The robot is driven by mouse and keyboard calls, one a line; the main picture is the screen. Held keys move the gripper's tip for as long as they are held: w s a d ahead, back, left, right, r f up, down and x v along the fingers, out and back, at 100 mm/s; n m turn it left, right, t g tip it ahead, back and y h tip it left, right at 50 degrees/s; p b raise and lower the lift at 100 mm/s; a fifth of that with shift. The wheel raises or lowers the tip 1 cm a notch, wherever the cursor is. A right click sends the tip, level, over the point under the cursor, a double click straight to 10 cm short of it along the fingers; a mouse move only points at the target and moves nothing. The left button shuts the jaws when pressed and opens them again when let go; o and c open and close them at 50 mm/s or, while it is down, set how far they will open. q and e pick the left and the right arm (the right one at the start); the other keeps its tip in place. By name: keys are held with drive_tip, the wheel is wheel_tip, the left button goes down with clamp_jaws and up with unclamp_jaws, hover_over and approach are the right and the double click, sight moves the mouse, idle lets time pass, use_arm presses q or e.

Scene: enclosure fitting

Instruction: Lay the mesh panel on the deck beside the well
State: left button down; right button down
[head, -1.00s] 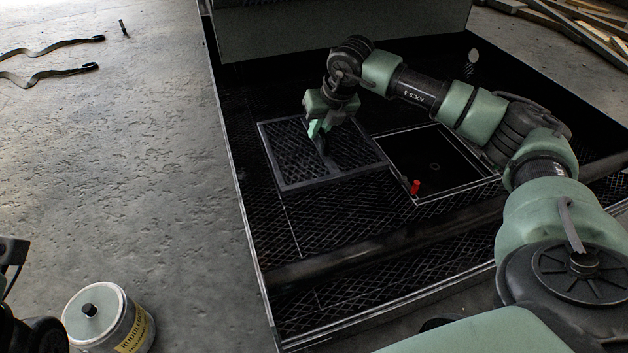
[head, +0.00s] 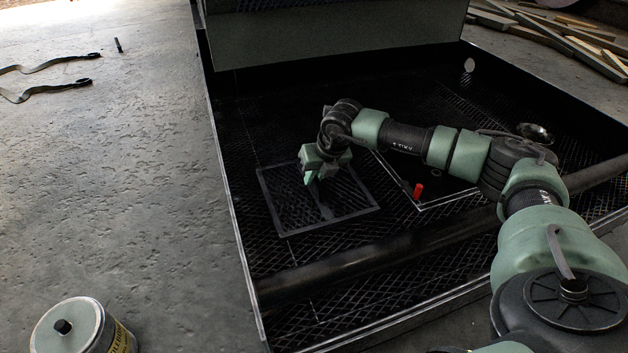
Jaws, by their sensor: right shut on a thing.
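The mesh panel (head: 348,213) is a dark square with a grey rim and a middle bar, in the middle of the head view. It lies to the left of the well (head: 447,189), a dark square opening with a pale edge. My right gripper (head: 318,188) is above the panel and shut on its middle bar; the fingertips are dark and hard to make out. The panel looks about level and close to the deck (head: 250,130); I cannot tell whether it touches. My arm hides part of the well. My left gripper is not in view.
A red peg (head: 418,191) stands at the well's left edge. A dark tube (head: 400,243) crosses the deck in front of the panel. A grey upright wall (head: 335,40) stands behind. A labelled canister (head: 80,325) stands on the floor at lower left.

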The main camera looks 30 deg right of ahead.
drive_tip(key=shift+r, duration=0.25)
drive_tip(key=shift+f, duration=0.2)
drive_tip(key=c, duration=1.5)
unclamp_jaws()
drive_tip(key=shift+o, duration=0.2)
